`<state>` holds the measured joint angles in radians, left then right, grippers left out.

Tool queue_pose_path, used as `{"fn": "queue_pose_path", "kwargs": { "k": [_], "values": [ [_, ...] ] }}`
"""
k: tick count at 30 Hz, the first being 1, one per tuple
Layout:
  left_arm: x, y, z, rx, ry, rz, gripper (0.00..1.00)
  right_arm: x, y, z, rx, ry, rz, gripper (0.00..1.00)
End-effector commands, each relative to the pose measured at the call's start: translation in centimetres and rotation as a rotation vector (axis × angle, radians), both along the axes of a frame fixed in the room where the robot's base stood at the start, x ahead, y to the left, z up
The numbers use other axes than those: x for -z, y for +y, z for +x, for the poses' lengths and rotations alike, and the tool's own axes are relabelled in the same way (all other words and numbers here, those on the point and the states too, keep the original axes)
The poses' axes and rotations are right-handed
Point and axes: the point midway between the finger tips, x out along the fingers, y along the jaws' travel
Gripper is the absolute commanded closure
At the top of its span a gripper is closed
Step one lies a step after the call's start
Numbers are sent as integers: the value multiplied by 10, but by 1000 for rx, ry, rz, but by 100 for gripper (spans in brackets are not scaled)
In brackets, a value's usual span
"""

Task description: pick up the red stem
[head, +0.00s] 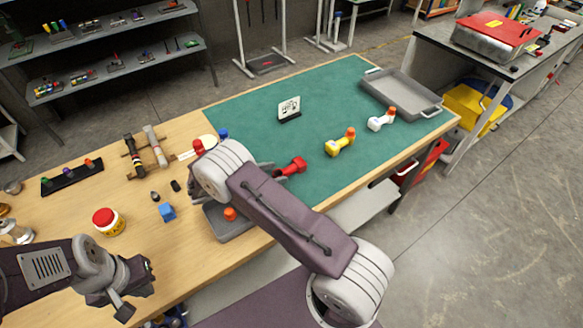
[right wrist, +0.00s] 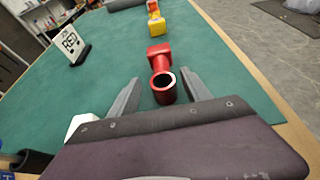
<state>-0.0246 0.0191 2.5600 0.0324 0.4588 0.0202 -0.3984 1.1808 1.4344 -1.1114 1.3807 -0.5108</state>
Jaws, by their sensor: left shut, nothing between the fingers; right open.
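The red stem (head: 290,167) lies on the green mat, just beyond my right arm in the head view. In the right wrist view the red stem (right wrist: 161,72) lies lengthwise, its hollow round end nearest to me and a blockier end farther off. My right gripper (right wrist: 159,84) is open, with one finger on each side of the stem's near end; contact cannot be told. In the head view my right arm hides most of that gripper. My left gripper (head: 134,286) is shut and empty over the wooden table's front left, far from the stem.
A yellow piece (head: 340,141) with an orange end and a white piece (head: 381,119) with an orange end lie farther right on the mat. A small sign (head: 289,108) stands behind. A grey tray (head: 399,92) sits at the far right.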

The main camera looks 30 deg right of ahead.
Motion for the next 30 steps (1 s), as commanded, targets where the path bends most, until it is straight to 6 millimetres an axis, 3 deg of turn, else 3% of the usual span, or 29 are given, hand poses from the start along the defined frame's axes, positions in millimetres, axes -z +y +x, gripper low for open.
{"fn": "queue_pose_path", "kwargs": {
  "k": [3, 12, 19, 25, 30],
  "values": [
    [-3, 0, 0, 0, 0, 0, 100, 1, -5, 0, 1, 0, 0, 44],
    [-16, 0, 0, 0, 0, 0, 100, 17, -48, 2, 1, 0, 0, 44],
    [-15, 0, 0, 0, 0, 0, 100, 19, -50, 3, 0, -2, 0, 44],
    [-15, 0, 0, 0, 0, 0, 100, 19, -50, 3, 0, -2, 0, 99],
    [-15, 0, 0, 0, 0, 0, 100, 19, -50, 3, 0, -2, 0, 100]
  ]
}}
